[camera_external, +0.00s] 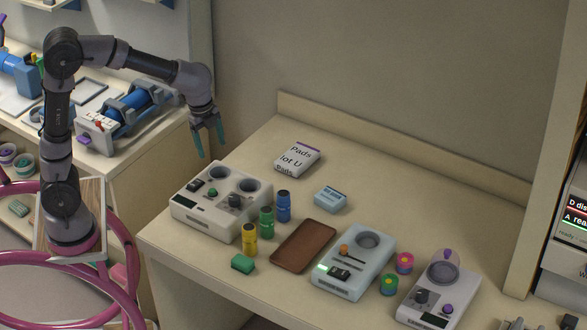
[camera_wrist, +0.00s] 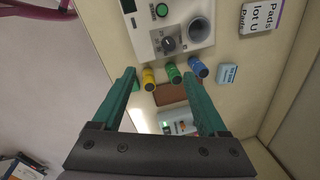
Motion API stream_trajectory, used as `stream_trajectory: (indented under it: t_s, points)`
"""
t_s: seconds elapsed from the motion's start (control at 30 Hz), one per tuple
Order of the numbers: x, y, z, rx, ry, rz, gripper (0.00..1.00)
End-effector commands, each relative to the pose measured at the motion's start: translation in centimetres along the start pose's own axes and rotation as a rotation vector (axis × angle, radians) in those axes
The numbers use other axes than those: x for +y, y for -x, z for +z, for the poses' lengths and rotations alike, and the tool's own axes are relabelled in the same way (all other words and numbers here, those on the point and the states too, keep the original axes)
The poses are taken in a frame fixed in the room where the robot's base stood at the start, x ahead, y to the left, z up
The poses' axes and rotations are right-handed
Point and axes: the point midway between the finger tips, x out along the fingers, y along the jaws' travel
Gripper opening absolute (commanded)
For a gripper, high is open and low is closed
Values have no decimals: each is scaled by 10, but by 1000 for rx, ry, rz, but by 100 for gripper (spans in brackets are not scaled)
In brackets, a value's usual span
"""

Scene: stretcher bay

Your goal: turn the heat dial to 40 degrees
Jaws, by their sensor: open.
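A white device (camera_external: 222,210) with two round wells stands at the left of the bench. It carries a dark round dial (camera_external: 235,200) and a green button (camera_external: 213,192). The dial also shows in the wrist view (camera_wrist: 168,44), with marks around it too small to read. A second dark dial (camera_external: 421,296) sits on the white device (camera_external: 440,290) at the right. No label tells me which is the heat dial. My gripper (camera_external: 207,138) is open and empty, fingers pointing down, above and behind the left device. It also shows in the wrist view (camera_wrist: 160,76), apart from the dial.
Yellow (camera_external: 249,240), green (camera_external: 266,222) and blue (camera_external: 284,206) bottles stand right of the left device. A brown tray (camera_external: 303,246), a pale blue device (camera_external: 352,265), a blue box (camera_external: 330,199) and a pads box (camera_external: 297,157) lie beyond. The back right of the bench is clear.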

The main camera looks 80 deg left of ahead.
Motion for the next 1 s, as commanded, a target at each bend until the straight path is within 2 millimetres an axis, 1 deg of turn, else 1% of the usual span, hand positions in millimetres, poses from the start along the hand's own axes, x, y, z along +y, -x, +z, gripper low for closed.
stream_trajectory:
  t_s: [0.03,0.1,0.2,0.3,0.4,0.57,0.67,0.9,1.0]
  points:
    - [-12,-22,-2,-8,-45,40,76]
    - [-25,-48,-5,-10,-111,84,76]
    - [-38,-79,-8,-8,-192,137,76]
    - [-46,-101,-9,-3,-249,171,76]
    - [-50,-114,-9,1,-279,189,76]
    - [-49,-127,-9,3,-291,196,76]
    - [-45,-142,-9,2,-290,197,76]
    - [-36,-188,-7,1,-289,197,76]
    - [-33,-203,-7,1,-290,196,76]
